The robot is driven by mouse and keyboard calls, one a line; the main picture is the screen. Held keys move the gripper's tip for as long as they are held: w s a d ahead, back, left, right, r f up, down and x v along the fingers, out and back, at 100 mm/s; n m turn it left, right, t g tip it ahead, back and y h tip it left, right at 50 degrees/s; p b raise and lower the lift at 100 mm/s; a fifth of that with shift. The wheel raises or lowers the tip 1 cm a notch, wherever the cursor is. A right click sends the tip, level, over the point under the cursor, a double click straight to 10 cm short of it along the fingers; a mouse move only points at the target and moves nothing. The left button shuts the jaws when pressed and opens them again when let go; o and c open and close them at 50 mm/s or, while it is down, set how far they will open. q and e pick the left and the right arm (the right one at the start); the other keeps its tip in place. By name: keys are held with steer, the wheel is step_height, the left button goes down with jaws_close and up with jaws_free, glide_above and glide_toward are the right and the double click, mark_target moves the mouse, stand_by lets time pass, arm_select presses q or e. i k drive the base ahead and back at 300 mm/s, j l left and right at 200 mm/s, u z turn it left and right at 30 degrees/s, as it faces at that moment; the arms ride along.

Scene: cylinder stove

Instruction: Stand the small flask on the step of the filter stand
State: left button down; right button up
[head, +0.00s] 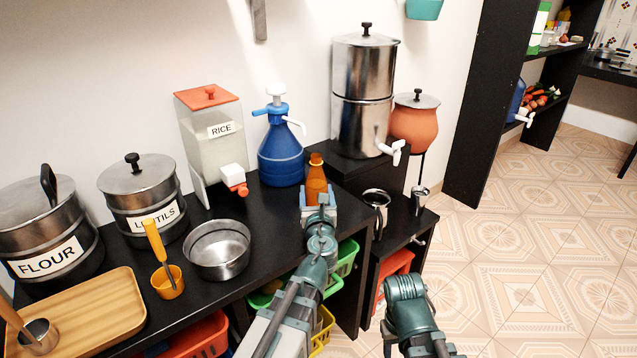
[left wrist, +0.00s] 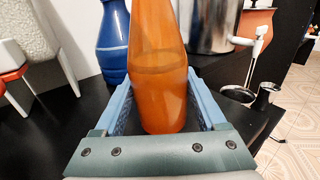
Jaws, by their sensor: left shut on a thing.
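The small flask (head: 316,182) is an amber-orange bottle with an orange cap, upright in my left gripper (head: 318,196). In the left wrist view the flask (left wrist: 158,75) stands between the blue fingers, which are shut on it. They hold it over the right end of the black counter, beside the filter stand; whether its base touches the counter I cannot tell. The black filter stand (head: 345,168) carries the steel filter on its upper level. Its lower step (head: 398,233) is to the right of the flask. My right arm shows at the bottom, its gripper out of view.
A steel mug (head: 376,207) and a small metal cup (head: 420,199) occupy the step, with a little bare surface between them. The filter's white tap (head: 396,150) juts out above. A blue flask (head: 281,150) stands behind left of the gripper; a steel bowl (head: 218,250) is farther left.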

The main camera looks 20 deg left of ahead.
mark_target(399, 224)
steer(key=i+l, duration=0.15)
steer(key=l, duration=0.2)
steer(key=i+l, duration=0.1)
steer(key=l, duration=0.3)
steer(key=i+l, duration=0.15)
steer(key=l, duration=0.2)
steer(key=i+l, duration=0.1)
steer(key=l, duration=0.3)
steer(key=i+l, duration=0.15)
steer(key=l, duration=0.2)
